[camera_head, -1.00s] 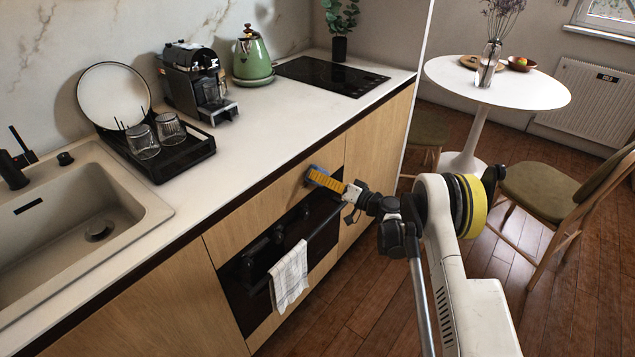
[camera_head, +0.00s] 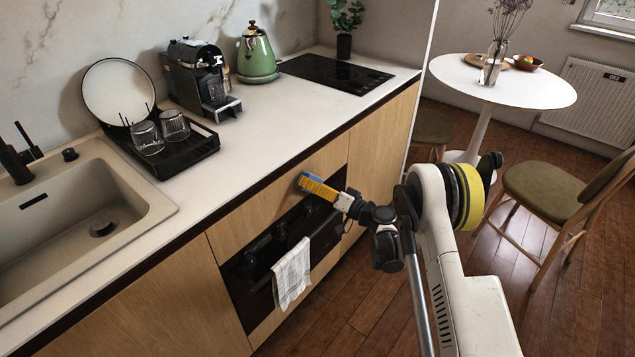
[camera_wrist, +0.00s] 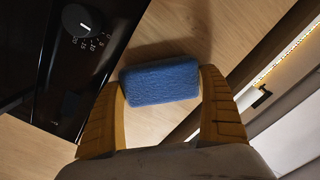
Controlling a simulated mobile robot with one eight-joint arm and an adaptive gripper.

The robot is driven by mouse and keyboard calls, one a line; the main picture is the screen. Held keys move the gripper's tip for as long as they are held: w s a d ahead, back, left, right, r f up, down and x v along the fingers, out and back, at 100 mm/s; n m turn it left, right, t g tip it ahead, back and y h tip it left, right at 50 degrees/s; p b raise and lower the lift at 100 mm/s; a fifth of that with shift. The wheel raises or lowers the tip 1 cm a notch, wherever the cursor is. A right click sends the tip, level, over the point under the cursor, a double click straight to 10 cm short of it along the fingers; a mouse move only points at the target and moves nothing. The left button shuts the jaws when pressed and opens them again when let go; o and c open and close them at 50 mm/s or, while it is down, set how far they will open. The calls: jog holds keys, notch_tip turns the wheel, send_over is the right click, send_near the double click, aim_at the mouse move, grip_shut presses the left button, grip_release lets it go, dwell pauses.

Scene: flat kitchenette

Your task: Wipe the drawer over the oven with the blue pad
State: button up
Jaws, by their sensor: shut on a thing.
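The blue pad (camera_wrist: 160,83) is between the two orange fingers of my gripper (camera_wrist: 160,100) in the wrist view, and they are shut on it. The wooden drawer front (camera_head: 258,212) is above the black oven (camera_head: 243,275). The pad is at the drawer front, toward its right part. I cannot tell for sure whether it touches the wood. In the wrist view, wood (camera_wrist: 190,30) lies just behind the pad.
A striped towel (camera_head: 291,273) hangs on the oven front. The counter (camera_head: 240,160) above holds a dish rack (camera_head: 185,160), coffee machine (camera_head: 198,80) and green kettle (camera_head: 257,55). A round table (camera_head: 510,85) and chair (camera_head: 560,205) stand at right.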

jog(key=shift+s+a, duration=0.7)
jog(key=shift+s, duration=0.15)
jog(key=v, duration=0.6)
jog(key=shift+d, duration=0.1)
jog(key=shift+d, duration=0.1)
jog(key=v, duration=0.2)
jog(key=shift+s+d, duration=0.3)
